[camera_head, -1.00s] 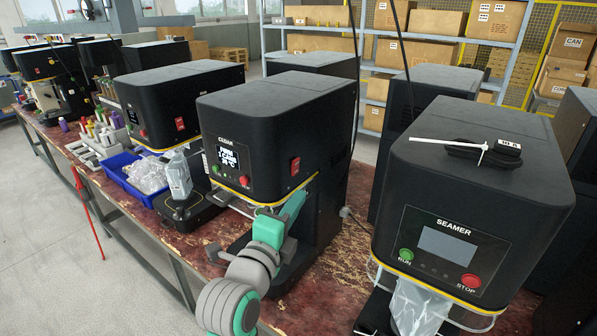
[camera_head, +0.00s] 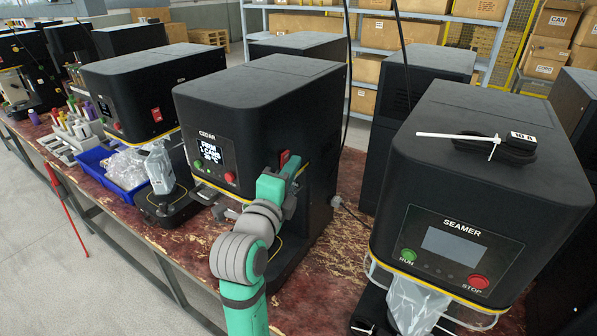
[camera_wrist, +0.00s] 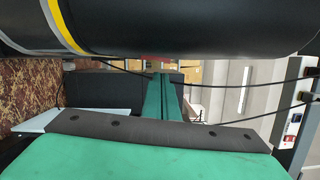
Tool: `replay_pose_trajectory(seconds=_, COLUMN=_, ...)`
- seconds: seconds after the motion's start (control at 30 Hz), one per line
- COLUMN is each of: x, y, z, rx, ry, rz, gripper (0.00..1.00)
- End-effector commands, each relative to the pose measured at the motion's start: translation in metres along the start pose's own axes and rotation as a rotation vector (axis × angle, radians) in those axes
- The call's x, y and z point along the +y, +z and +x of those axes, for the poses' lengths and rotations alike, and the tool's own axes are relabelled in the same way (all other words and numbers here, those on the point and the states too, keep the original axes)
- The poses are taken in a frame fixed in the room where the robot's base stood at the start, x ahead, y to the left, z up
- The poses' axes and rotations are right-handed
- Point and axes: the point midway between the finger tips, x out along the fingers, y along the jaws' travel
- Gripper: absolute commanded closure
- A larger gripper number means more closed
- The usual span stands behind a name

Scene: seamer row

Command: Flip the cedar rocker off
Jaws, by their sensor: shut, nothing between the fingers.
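The cedar machine (camera_head: 255,110) is a black box labelled CEDAR on the bench, with a lit display (camera_head: 211,152). The rocker's tilt cannot be made out.
A machine labelled SEAMER (camera_head: 470,190) stands close on the right, with RUN and STOP buttons. Another black machine with its own red rocker (camera_head: 157,114) stands to the left. Bare bench lies right of my arm.

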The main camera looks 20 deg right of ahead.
Motion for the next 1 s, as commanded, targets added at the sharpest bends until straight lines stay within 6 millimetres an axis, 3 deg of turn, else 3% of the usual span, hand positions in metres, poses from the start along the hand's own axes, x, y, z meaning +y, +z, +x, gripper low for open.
replay_pose_trajectory(seconds=0.67, x=-0.001, y=0.017, z=-0.005, rx=-0.010, ry=0.004, rz=-0.011, gripper=1.00)
replay_pose_trajectory(seconds=1.0, x=-0.001, y=0.012, z=-0.005, rx=-0.009, ry=0.004, rz=-0.010, gripper=1.00)
